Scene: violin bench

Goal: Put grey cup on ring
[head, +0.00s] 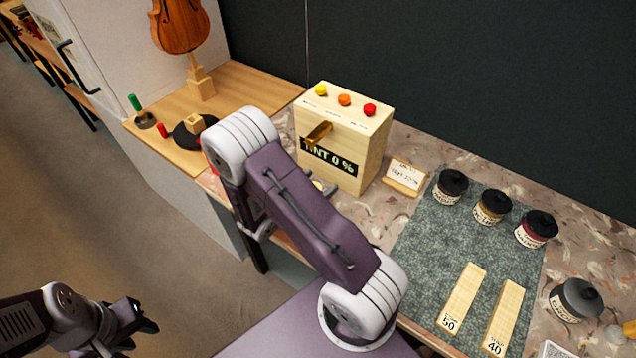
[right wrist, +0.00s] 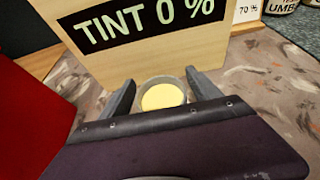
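The grey cup (right wrist: 163,96) holds something pale yellow and stands upright in front of the tint box, between the fingers of my right gripper (right wrist: 161,84). The fingers flank it closely, one on each side; contact is not clear. In the head view my right arm covers most of this spot, and only a bit of yellow and grey (head: 319,186) shows beside the arm. I cannot make out a ring for certain in either view. My left gripper (head: 143,329) is empty, low at the left over the floor, its dark fingers apart.
The wooden tint box (head: 375,150) reads "TINT 0 %" and has a brass spout and three coloured buttons. A small card (head: 405,176) stands beside it. Several dark-lidded jars and two wooden blocks (head: 504,318) are on the grey mat (head: 430,245). A violin (head: 180,25) stands behind.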

